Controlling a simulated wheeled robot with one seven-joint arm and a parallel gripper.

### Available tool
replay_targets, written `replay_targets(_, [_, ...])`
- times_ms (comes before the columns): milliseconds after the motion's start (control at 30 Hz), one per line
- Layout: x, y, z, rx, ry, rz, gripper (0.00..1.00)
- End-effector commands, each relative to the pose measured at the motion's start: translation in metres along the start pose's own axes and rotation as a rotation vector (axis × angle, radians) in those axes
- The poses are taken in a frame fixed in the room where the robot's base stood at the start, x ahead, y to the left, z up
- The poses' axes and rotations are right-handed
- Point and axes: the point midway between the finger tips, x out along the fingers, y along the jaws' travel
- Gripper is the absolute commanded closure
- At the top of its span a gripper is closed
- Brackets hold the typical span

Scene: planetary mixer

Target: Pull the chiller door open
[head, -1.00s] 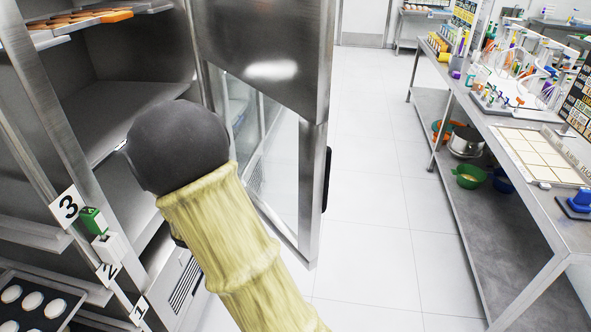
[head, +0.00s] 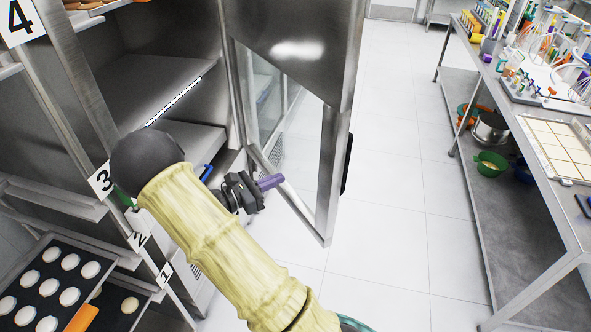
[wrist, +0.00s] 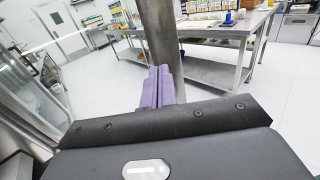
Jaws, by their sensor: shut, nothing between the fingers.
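The chiller door (head: 335,130), a steel frame with a glass pane and a solid upper panel, stands swung open in the middle of the head view. A dark handle (head: 347,165) is on its outer side. My gripper (head: 272,182) is at the inner side of the door, in front of the lower pane. Its purple fingers are together and empty. In the wrist view the shut fingers (wrist: 157,88) point at a steel upright (wrist: 160,40), apparently the door's edge; I cannot tell whether they touch it. The chiller interior (head: 150,90) shows open behind my arm.
A rack with numbered tags (head: 101,180) and trays of pale rounds (head: 50,285) stands at left. A steel table (head: 520,150) with utensils is on the right, bowls on its lower shelf. The white floor (head: 390,200) between door and table is clear.

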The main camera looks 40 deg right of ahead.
Motion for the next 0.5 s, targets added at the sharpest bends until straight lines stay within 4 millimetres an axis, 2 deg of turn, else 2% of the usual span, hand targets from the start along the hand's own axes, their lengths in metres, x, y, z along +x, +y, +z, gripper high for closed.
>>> replay_targets(500, [0.085,-0.002,0.003,-0.001,-0.001,-0.008,1.0])
